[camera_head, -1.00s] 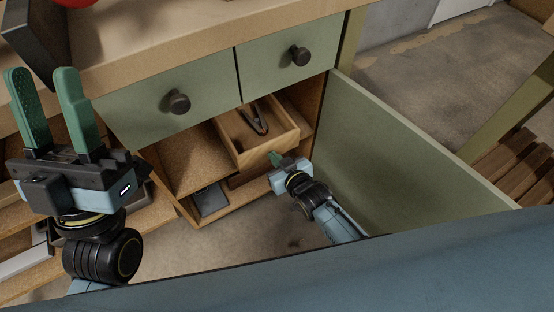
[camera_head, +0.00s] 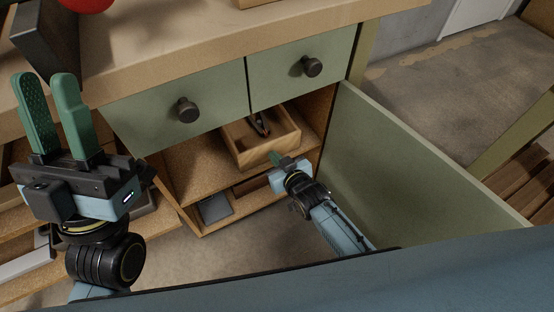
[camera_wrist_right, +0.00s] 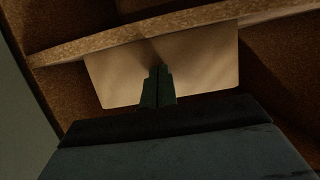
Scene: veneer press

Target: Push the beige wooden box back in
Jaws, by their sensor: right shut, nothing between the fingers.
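The beige wooden box (camera_head: 270,151) is an open-topped tray on a shelf inside the green cabinet, under the right drawer. A dark clamp-like tool (camera_head: 262,126) lies in it. My right gripper (camera_head: 276,157) is shut and empty, with its fingertips at the front of the box. In the right wrist view, the closed fingers (camera_wrist_right: 157,82) point at a pale panel (camera_wrist_right: 205,65) that looks like the box's front; I cannot tell for sure whether they touch it. My left gripper (camera_head: 50,92) is open and empty, held up at the left, away from the box.
The green door (camera_head: 400,165) stands open to the right of my right arm. Two drawers with dark knobs (camera_head: 187,110) are above the box. A grey item (camera_head: 215,207) lies on the lower shelf. The worktop (camera_head: 200,50) is above.

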